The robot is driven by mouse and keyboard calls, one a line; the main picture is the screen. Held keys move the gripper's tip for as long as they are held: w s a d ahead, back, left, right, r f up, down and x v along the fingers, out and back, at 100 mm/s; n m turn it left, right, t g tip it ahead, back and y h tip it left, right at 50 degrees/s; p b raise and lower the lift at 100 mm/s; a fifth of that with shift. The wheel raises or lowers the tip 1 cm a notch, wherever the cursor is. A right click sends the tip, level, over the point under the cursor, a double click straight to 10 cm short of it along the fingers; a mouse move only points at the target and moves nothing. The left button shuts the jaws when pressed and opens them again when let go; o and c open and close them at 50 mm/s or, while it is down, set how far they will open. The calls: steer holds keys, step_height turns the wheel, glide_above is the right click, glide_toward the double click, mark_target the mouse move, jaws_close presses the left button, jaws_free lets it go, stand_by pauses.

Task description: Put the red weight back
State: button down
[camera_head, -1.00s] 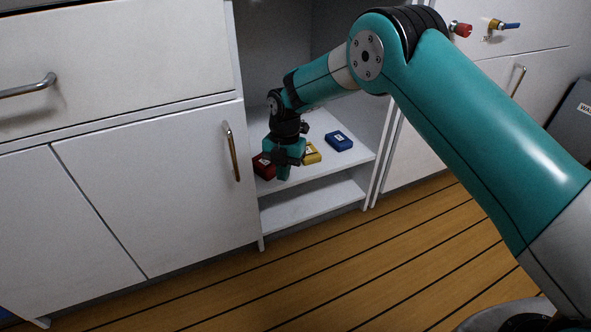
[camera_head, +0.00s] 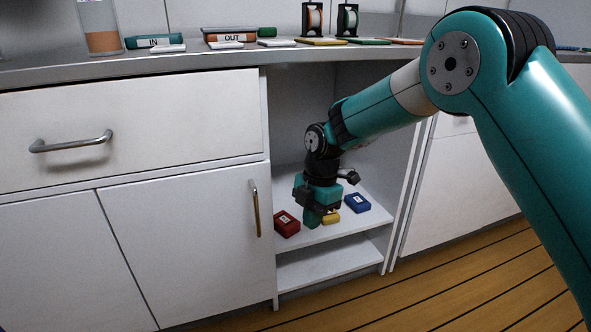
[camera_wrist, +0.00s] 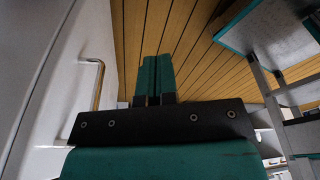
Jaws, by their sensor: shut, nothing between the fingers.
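The red weight (camera_head: 287,223) lies on the upper shelf of the open cabinet (camera_head: 345,235), at its left front. A yellow weight (camera_head: 331,217) sits to its right, partly hidden behind my gripper. A blue weight (camera_head: 358,203) lies farther right. My gripper (camera_head: 310,224) points down just right of the red weight, near the shelf's front edge, and is shut and empty. In the wrist view my gripper's fingers (camera_wrist: 155,75) are together, with floor beyond them; no weight shows there.
A closed cabinet door with a vertical handle (camera_head: 255,207) is left of the opening. The cabinet's side wall bounds the right. A lower shelf (camera_head: 325,265) looks empty. Above, the countertop (camera_head: 200,62) holds IN and OUT labelled items and two spools.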

steer(key=s+d+r+m+y+p, duration=0.2)
steer(key=s+d+r+m, duration=0.2)
steer(key=s+r+m, duration=0.85)
steer(key=s+d+r+m+t+p, duration=0.1)
steer(key=s+d+r+m, duration=0.2)
steer(key=s, duration=0.6)
steer(key=s+d+r+m+p, duration=0.1)
steer(key=s+r+m+p, duration=0.15)
steer(key=s+r, duration=0.45)
step_height(320, 180, up, 35)
steer(key=s+p, duration=0.1)
steer(key=p, duration=3.5)
steer(key=shift+s+a+m+y, duration=0.2)
steer(key=shift+s+m+y, duration=0.05)
steer(key=shift+m+y, duration=0.15)
steer(key=shift+f, duration=0.1)
